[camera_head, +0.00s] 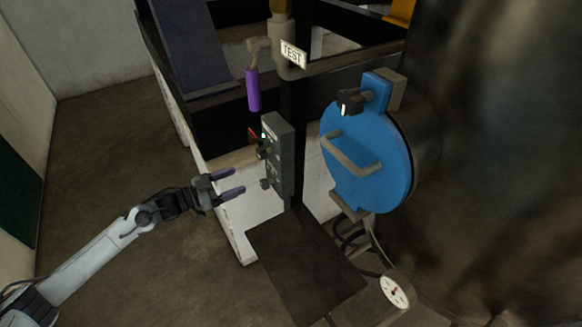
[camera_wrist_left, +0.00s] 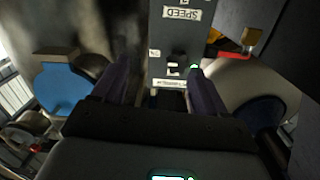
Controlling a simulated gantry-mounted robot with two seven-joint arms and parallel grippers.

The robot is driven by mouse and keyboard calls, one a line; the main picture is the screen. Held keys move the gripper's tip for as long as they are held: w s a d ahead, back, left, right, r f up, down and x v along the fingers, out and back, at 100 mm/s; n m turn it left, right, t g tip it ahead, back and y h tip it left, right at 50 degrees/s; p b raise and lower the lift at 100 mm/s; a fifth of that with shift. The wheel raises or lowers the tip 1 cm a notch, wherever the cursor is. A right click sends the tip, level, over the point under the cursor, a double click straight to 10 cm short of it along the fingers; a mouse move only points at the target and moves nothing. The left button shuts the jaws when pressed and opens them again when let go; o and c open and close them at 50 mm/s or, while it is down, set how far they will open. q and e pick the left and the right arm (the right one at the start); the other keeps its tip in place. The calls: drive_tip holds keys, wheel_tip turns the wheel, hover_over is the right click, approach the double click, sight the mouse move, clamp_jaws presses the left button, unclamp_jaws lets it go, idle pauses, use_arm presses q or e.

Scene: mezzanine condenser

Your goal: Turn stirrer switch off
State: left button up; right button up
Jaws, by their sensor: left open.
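A grey control box (camera_head: 281,160) is mounted upright on a dark post near the middle of the head view, with dark knobs on its left-facing face. In the left wrist view the box (camera_wrist_left: 162,38) appears upside down, with a SPEED label (camera_wrist_left: 182,14). A small dark switch (camera_wrist_left: 178,57) with a light marking sits below that label, beside a green light (camera_wrist_left: 193,68). My left gripper (camera_head: 239,180) is open and empty, left of the box and apart from it, fingers pointing at its face. Its purple fingers flank the switch area in the wrist view. The switch's exact position is too small to tell.
A blue round hatch (camera_head: 380,165) with a handle stands right of the box on a large dark tank (camera_head: 490,130). A purple-handled lever (camera_head: 253,90) hangs above, near a TEST sign (camera_head: 292,54). A gauge (camera_head: 395,291) is at lower right. Open floor lies left.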

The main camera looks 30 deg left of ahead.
sight(258, 155)
use_arm(q)
drive_tip(key=shift+m, duration=0.7)
drive_tip(key=shift+w+d+r+b, duration=0.4)
drive_tip(key=shift+w+r+b, duration=0.1)
drive_tip(key=shift+w, duration=1.5)
drive_tip(key=shift+w+d+r+b, duration=0.45)
drive_tip(key=shift+w+r, duration=0.1)
drive_tip(key=shift+w, duration=1.5)
drive_tip(key=shift+w+d+r+b, duration=0.35)
drive_tip(key=shift+w+r+b, duration=0.15)
drive_tip(key=shift+w, duration=1.5)
use_arm(e)
drive_tip(key=shift+s+a+f, duration=0.1)
drive_tip(key=shift+f, duration=1.05)
drive_tip(key=shift+s+f, duration=0.1)
drive_tip(key=shift+f, duration=1.05)
use_arm(q)
drive_tip(key=c, duration=1.1)
